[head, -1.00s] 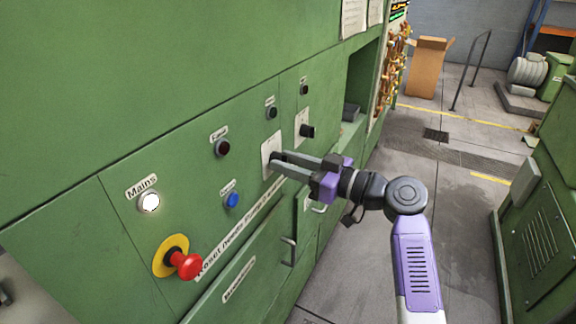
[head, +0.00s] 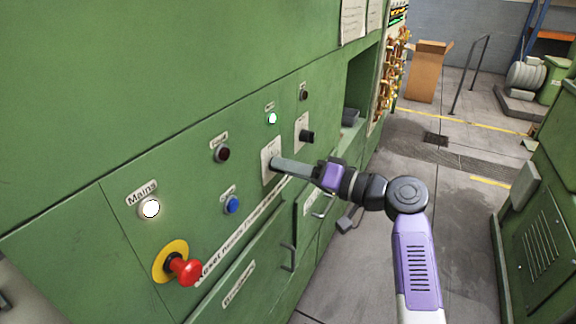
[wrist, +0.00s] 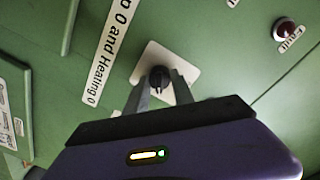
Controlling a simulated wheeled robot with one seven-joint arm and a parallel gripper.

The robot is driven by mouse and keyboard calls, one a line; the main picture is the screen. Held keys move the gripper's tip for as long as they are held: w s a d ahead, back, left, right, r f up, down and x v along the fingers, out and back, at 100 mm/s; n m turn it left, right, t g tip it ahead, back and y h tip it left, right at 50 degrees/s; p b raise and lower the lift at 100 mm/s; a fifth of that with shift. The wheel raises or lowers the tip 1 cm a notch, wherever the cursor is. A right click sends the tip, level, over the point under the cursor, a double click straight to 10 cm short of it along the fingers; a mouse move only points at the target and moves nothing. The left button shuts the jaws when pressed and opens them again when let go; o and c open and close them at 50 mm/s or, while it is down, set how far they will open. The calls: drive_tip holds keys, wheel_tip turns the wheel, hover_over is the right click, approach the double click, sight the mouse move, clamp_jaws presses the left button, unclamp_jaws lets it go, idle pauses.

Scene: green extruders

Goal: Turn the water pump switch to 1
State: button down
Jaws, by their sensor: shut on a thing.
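A black rotary switch (wrist: 159,77) on a white plate (head: 267,153) is mounted on the green panel. My gripper (head: 274,165) is shut on this switch, with a finger on each side of its knob in the wrist view (wrist: 160,86). In the head view the fingers line up and largely hide the knob. A small lamp (head: 271,118) above the switch is lit green. The switch's markings and the lamp's label are too small to read.
A second black switch (head: 307,136) is right of the held one. A dark fault lamp (head: 222,154), blue button (head: 232,205), lit mains lamp (head: 149,208) and red emergency stop (head: 185,269) are to the left. A drawer handle (head: 289,257) protrudes below.

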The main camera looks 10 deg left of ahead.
drive_tip(key=shift+m, duration=0.3)
idle(0.4)
drive_tip(key=c, duration=1.1)
unclamp_jaws()
drive_tip(key=b+v, duration=0.1)
drive_tip(key=v, duration=0.7)
drive_tip(key=shift+f, duration=0.15)
